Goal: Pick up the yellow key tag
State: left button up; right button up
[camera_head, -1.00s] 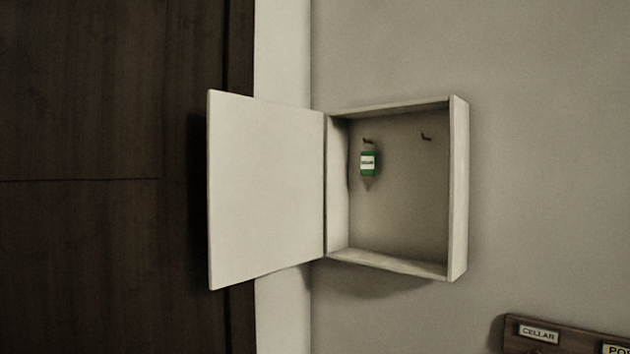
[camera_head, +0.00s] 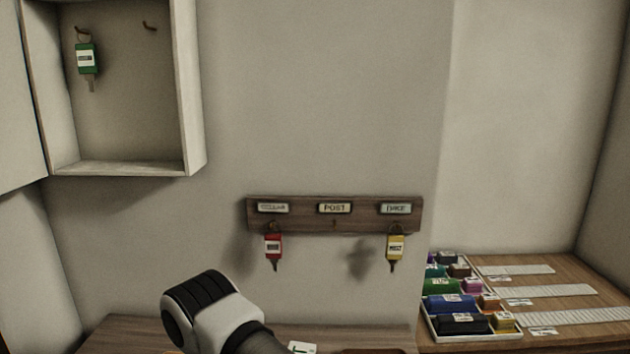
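The yellow key tag (camera_head: 396,247) hangs with its key from the right end of a dark wooden key rack (camera_head: 290,221) on the wall, under a label that I cannot read for sure. A red key tag (camera_head: 273,246) hangs at the rack's left end. The middle place, labelled POST, holds no tag. A white and black part of my own arm shows at the bottom, left of the yellow tag and apart from it. Neither gripper's fingers are in view.
An open wall cabinet (camera_head: 193,90) at upper left holds a green key tag (camera_head: 88,58) on one hook; its other hook (camera_head: 150,26) is empty. A wooden surface (camera_head: 130,335) lies below the rack. At right, a tray (camera_head: 482,340) of coloured items stands on a desk (camera_head: 570,276) with paper strips.

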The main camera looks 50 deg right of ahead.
aim_at(395, 245)
jog(key=z, duration=1.35)
